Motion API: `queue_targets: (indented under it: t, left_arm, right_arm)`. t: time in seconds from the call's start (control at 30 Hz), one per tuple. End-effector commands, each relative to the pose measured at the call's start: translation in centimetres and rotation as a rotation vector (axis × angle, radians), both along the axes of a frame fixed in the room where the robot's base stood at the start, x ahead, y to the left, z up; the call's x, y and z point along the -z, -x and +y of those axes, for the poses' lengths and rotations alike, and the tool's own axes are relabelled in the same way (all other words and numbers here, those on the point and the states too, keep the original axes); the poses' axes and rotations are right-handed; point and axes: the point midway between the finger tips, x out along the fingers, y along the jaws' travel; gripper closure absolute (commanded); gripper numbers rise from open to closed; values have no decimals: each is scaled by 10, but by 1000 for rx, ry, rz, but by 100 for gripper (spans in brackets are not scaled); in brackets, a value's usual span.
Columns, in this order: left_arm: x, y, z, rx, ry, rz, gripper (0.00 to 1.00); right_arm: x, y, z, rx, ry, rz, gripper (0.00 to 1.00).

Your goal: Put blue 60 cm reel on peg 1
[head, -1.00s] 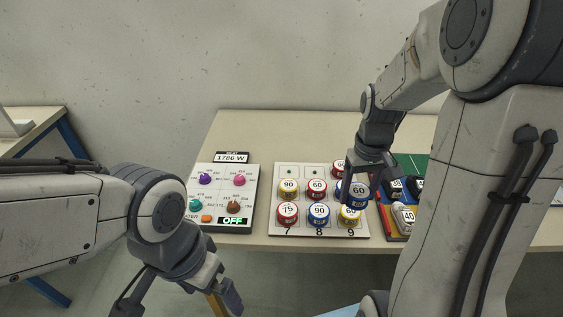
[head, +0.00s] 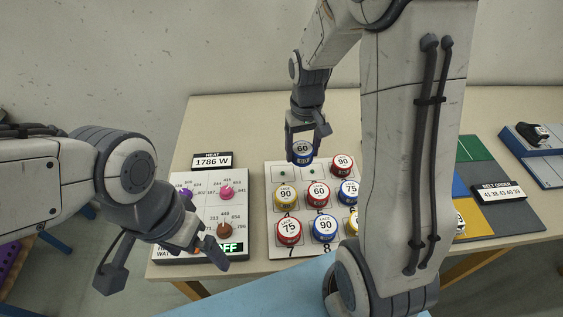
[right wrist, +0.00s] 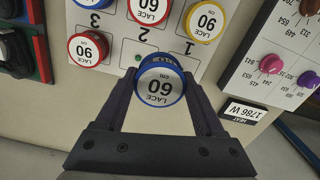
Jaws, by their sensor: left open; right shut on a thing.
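The blue 60 cm reel (head: 302,150), with a white top reading 60, is held upright between the fingers of my right gripper (head: 303,142). In the head view it appears at the board's far edge, near the two empty top-row pegs. Peg 1 (head: 283,173) is the bare top-left position on the white peg board (head: 268,215). In the right wrist view the blue 60 cm reel (right wrist: 160,85) sits between the fingers and seems to hide peg 1. Its height above the board is unclear. My left gripper (head: 165,270) is open and empty, in front of the switch panel.
A red 90 reel (head: 343,163) stands at the top row's right. Yellow 90 (head: 286,195), red 60 (head: 319,195) and several other reels fill the lower rows. The switch panel (head: 208,190) is to the left, the belt-order mat (head: 510,213) to the right. Table behind the board is clear.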

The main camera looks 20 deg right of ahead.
Motion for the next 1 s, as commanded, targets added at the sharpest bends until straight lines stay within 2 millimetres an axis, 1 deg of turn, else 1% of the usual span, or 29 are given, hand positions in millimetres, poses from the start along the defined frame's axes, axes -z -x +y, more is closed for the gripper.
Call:
queue_targets:
  t: [0.03, 0.1, 0.2, 0.3, 0.4, 0.6, 0.67, 1.0]
  left_arm:
    - [-2, 0, 0, 0, 0, 0, 0]
    - [-3, 0, 0, 0, 0, 0, 0]
    - [-5, 0, 0, 0, 0, 0, 0]
    - [-5, 0, 0, 0, 0, 0, 0]
    - [-6, 0, 0, 0, 0, 0, 0]
    - [-8, 0, 0, 0, 0, 0, 0]
    - [-8, 0, 0, 0, 0, 0, 0]
    - [-7, 0, 0, 0, 0, 0, 0]
  right_arm:
    - [7, -6, 10, -7, 0, 5, 85]
    - [16, -16, 21, -4, 0, 3, 85]
    - [24, -25, 32, -1, 0, 2, 85]
    - [30, -31, 38, 2, 0, 0, 85]
    - [36, -32, 40, 4, 0, 3, 85]
    - [65, -32, 39, 5, 0, 3, 85]
    - [70, -32, 39, 5, 0, 2, 85]
    - [74, -32, 39, 4, 0, 0, 85]
